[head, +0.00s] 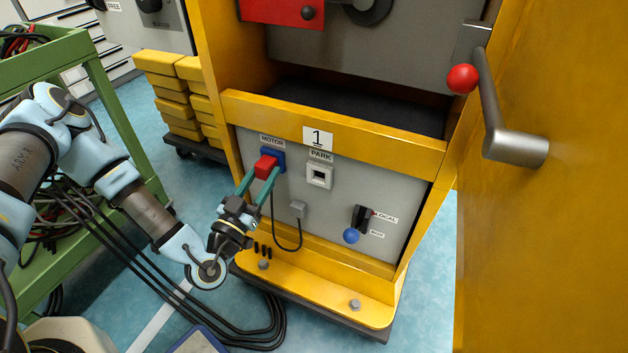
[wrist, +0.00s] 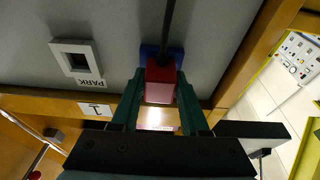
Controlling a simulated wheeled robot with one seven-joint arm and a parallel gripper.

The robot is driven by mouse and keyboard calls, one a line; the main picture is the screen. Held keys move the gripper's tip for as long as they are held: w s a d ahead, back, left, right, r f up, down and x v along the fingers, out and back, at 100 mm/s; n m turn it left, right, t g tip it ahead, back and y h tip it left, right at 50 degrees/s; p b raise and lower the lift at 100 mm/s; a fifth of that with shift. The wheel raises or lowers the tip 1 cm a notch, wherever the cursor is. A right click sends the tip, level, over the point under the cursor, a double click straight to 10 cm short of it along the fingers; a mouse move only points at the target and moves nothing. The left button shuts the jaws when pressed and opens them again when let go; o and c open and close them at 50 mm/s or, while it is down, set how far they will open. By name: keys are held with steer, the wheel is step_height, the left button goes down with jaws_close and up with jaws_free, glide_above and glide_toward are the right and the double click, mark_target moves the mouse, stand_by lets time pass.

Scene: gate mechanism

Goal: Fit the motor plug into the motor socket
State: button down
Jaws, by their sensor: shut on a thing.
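The red motor plug (head: 265,167) is between the green fingers of my gripper (head: 262,177), which is shut on it. The plug is at the blue motor socket (head: 279,156) under the MOTOR label and covers part of it. In the wrist view the plug (wrist: 160,82) stands in front of the blue socket (wrist: 149,52) and appears lined up with it. The contact between them is hidden, so I cannot tell how deep the plug sits. A black cable (wrist: 168,25) runs away from the plug side.
The white PARK socket (head: 319,175) is empty, right of the motor socket. A black selector switch (head: 361,218) and blue knob (head: 351,236) are lower right. A yellow door (head: 540,200) stands at right. A green cart (head: 105,75) is at left.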

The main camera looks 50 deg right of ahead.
steer(key=shift+d, duration=0.1)
steer(key=shift+c, duration=1.6)
jaws_free()
steer(key=v, duration=1)
steer(key=shift+a, duration=0.4)
steer(key=shift+f, duration=0.15)
